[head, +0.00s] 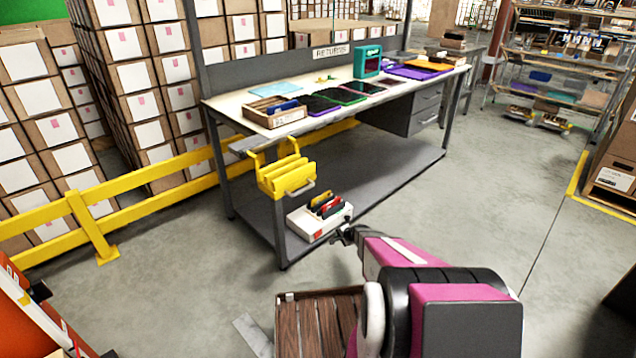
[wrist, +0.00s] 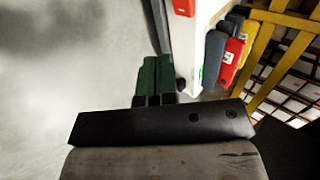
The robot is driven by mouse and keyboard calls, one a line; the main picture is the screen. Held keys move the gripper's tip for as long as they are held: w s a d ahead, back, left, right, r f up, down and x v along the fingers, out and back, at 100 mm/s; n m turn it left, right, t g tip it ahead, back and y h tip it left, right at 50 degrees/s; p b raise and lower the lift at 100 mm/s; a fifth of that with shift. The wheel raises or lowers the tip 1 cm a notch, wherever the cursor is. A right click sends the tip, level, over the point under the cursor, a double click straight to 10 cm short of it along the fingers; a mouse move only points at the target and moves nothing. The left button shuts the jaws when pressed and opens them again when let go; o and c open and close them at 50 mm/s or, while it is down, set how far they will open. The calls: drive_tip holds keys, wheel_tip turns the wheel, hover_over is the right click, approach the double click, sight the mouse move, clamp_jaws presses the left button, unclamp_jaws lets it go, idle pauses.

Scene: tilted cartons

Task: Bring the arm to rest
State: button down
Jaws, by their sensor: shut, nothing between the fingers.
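My arm (head: 440,295), pink and black, reaches forward from the bottom of the head view toward the returns bench. My gripper (head: 347,235) is at its far end, small and dark, close to the bench's lower shelf. In the wrist view my gripper (wrist: 157,78) shows two green fingers side by side, shut with nothing between them. A white box (head: 305,222) of coloured items stands on the lower shelf just beyond the gripper. It also shows in the wrist view (wrist: 206,30), right of the fingers. I cannot tell whether they touch.
The returns bench (head: 225,106) carries tablets and trays. A yellow holder (head: 287,177) hangs at its near end. A slatted wooden box (head: 318,325) is below my arm. A yellow rail (head: 85,225) and stacked cartons (head: 130,75) stand left. Floor right of the bench (head: 540,180) is clear.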

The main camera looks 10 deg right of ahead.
drive_tip(key=s+a+r+n+g+h, duration=0.1)
drive_tip(key=s+a+r+n+g, duration=0.25)
drive_tip(key=s+r, duration=0.85)
drive_tip(key=s+a+r+n+g+h, duration=0.1)
drive_tip(key=s+a+r+n+g, duration=0.3)
drive_tip(key=s+r, duration=0.8)
drive_tip(key=s+d+r+n+h, duration=0.2)
drive_tip(key=s+r, duration=0.5)
drive_tip(key=r, duration=0.5)
drive_tip(key=shift+n+h, duration=0.65)
drive_tip(key=shift+h, duration=0.05)
